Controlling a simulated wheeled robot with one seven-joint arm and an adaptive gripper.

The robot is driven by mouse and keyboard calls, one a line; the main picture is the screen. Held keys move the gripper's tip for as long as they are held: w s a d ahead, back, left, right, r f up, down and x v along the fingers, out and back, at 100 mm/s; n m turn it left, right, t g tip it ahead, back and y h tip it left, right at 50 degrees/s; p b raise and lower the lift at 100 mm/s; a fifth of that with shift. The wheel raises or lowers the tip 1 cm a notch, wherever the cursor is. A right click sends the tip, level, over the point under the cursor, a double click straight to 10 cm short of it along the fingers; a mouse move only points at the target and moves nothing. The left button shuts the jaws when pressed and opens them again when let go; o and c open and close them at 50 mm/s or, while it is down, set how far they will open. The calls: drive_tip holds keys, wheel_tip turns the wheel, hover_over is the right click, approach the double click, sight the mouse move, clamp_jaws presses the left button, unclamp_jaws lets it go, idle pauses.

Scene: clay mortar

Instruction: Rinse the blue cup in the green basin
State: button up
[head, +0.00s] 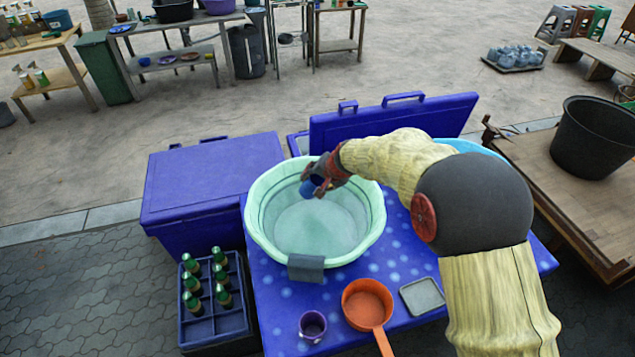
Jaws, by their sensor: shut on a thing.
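The green basin (262,236) is a wide, pale green tub with a wavy rim, standing on a blue dotted table. It seems to hold greenish water. My gripper (318,182) is over the back right part of the basin, inside its rim as seen from above. It is shut on the blue cup (315,187), a small dark blue cup partly hidden by the fingers. The cup looks tilted. I cannot tell whether it touches the water.
A grey cloth (306,268) hangs over the basin's front rim. In front are a purple cup (312,326), an orange dipper (367,304) and a grey square dish (422,297). A blue cooler (210,180) stands left, above a bottle crate (215,325). A light blue tub is behind my arm.

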drive_tip(key=shift+r+p, duration=1.6)
drive_tip(key=shift+r, duration=0.95)
